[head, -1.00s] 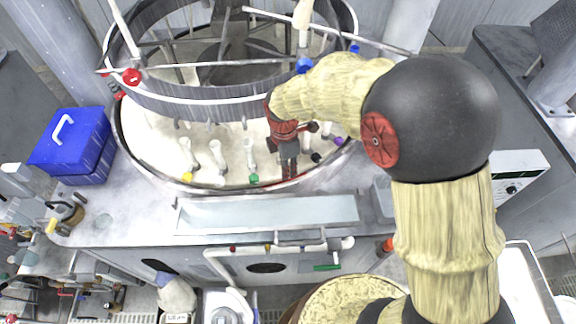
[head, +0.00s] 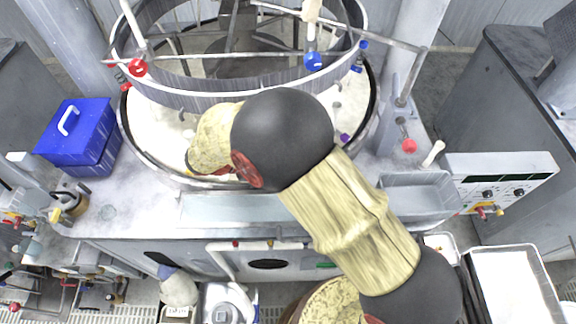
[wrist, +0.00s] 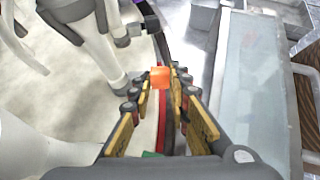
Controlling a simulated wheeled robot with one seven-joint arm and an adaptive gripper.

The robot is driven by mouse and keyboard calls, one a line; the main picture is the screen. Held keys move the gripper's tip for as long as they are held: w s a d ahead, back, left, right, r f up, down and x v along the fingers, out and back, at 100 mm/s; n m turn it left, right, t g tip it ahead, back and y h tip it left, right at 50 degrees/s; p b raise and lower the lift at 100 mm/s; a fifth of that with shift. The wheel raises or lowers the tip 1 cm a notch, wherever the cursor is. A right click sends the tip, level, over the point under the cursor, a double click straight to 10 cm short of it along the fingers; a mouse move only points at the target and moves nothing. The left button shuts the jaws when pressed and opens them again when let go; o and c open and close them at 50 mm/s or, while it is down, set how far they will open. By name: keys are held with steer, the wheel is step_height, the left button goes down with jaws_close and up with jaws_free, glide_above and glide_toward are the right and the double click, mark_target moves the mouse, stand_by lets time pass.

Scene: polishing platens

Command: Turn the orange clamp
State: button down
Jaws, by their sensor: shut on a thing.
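The orange clamp (wrist: 160,77) shows in the wrist view as a small orange block at the fingertips of my gripper (wrist: 160,92). The two fingers are shut on it, one on each side. It is beside the dark and red rim of the round basin. In the head view my arm's dark joint and cream sleeve cover this stretch of rim, so the clamp and my gripper are hidden there.
The round basin has a ring frame (head: 200,101) with red and blue knobs above it. A purple knob (head: 345,137) is on the right rim. A shallow trough (head: 205,211) lies in front. A blue case (head: 78,138) stands left; a control box (head: 520,172) stands right.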

steer(key=shift+a+f+t+h, duration=0.2)
steer(key=shift+t+h, duration=0.1)
steer(key=shift+h, duration=0.7)
steer(key=shift+d, duration=0.1)
steer(key=c, duration=1.7)
jaws_free()
steer(key=shift+v, duration=4.05)
steer(key=shift+f, duration=0.1)
